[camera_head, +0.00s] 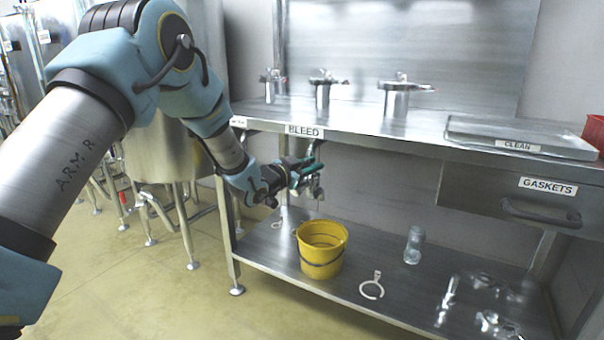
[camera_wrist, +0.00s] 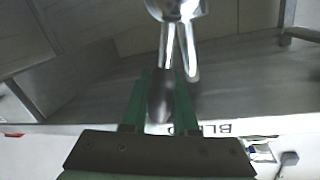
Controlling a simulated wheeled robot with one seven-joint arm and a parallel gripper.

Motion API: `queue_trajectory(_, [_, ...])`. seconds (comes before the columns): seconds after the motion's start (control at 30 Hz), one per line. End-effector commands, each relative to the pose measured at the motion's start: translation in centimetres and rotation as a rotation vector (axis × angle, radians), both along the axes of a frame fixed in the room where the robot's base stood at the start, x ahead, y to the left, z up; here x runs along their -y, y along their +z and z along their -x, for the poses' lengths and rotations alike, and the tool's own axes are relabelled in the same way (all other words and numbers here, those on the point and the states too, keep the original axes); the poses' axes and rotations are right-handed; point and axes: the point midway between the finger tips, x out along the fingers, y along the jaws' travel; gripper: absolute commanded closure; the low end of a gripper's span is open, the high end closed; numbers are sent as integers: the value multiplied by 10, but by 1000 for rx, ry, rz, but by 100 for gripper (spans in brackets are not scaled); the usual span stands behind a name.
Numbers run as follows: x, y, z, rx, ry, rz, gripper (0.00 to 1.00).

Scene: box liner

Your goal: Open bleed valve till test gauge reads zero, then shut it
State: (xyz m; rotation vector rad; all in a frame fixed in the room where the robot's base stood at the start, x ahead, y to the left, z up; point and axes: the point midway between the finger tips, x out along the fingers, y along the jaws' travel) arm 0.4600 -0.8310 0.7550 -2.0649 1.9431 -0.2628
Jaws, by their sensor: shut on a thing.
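My gripper (camera_head: 309,168) is below the front edge of the bench, just under the BLEED label (camera_head: 304,131). In the wrist view its two green fingers (camera_wrist: 160,78) are closed on a dark lever-like handle (camera_wrist: 158,98) between them. The handle lines up with the bright metal bleed valve (camera_wrist: 178,8), whose lower parts also show under the bench in the head view (camera_head: 315,189). My fingers hide part of the valve. I cannot tell how far the handle is turned. No test gauge reading can be made out in either view.
A yellow bucket (camera_head: 322,248) stands on the lower shelf (camera_head: 275,262) below the valve. A clear bottle (camera_head: 413,245) and a pale ring clamp (camera_head: 372,287) are to its right. Steel pots, a CLEAN tray (camera_head: 520,136) and the GASKETS drawer (camera_head: 520,200) are above.

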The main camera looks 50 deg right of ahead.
Motion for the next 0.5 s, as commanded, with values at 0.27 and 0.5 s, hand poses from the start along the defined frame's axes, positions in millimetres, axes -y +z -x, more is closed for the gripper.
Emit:
queue_trajectory(0.27, [8,-16,20,258,-3,-65,100])
queue_trajectory(0.5, [11,-31,33,478,-3,-123,100])
